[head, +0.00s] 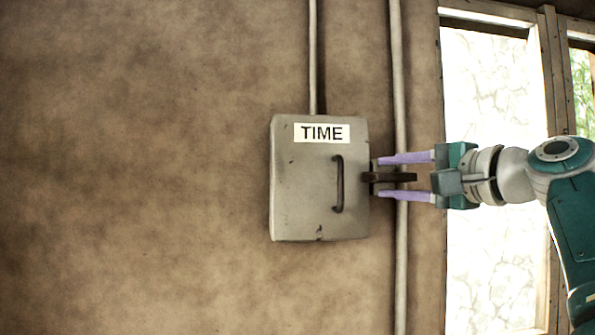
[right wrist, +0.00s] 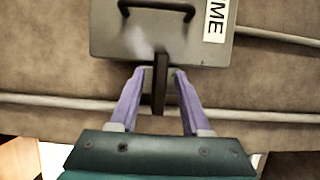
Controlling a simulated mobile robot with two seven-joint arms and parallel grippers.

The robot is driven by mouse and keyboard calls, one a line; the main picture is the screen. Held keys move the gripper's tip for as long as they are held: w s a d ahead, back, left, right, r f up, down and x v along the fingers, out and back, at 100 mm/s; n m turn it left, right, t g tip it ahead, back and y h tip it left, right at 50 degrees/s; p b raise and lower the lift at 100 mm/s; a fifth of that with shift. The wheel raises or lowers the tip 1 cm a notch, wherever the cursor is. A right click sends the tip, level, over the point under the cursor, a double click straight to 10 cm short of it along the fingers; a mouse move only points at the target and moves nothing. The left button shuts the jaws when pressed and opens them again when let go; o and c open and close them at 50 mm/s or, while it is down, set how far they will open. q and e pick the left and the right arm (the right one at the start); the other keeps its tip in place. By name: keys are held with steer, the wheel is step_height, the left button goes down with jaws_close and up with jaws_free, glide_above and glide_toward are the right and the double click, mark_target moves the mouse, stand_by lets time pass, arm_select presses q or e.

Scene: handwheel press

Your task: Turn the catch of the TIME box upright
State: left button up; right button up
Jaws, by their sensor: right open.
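The TIME box (head: 300,190) is a grey metal box on the wall, with a white TIME label (head: 321,133) and a dark upright handle (head: 338,184) on its closed door. Its catch (head: 402,177) is a dark bar at the box's right edge, lying level and pointing right. My right gripper (head: 378,178) is open, with one purple finger above the catch and one below, apart from it. In the right wrist view the catch (right wrist: 160,85) stands between the two fingers (right wrist: 158,85), with a gap on each side. My left gripper is not in view.
A pipe (head: 397,60) runs down the wall behind the catch and gripper. A thinner pipe (head: 313,55) enters the box from above. A window frame (head: 545,75) is at the right, behind my right arm. The wall left of the box is bare.

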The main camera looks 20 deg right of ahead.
steer(key=shift+c, duration=0.4)
jaws_close()
stand_by(0.4)
steer(key=n+g+p, duration=0.1)
steer(key=n, duration=0.3)
steer(key=shift+g+h, duration=0.4)
steer(key=n+g+h, duration=0.1)
steer(key=n, duration=0.2)
steer(key=n+g+h, duration=0.1)
steer(key=n+h, duration=0.1)
steer(key=n, duration=0.1)
steer(key=n+h, duration=0.2)
steer(key=n, duration=0.1)
steer(key=shift+g, duration=0.4)
steer(key=shift+n, duration=0.3)
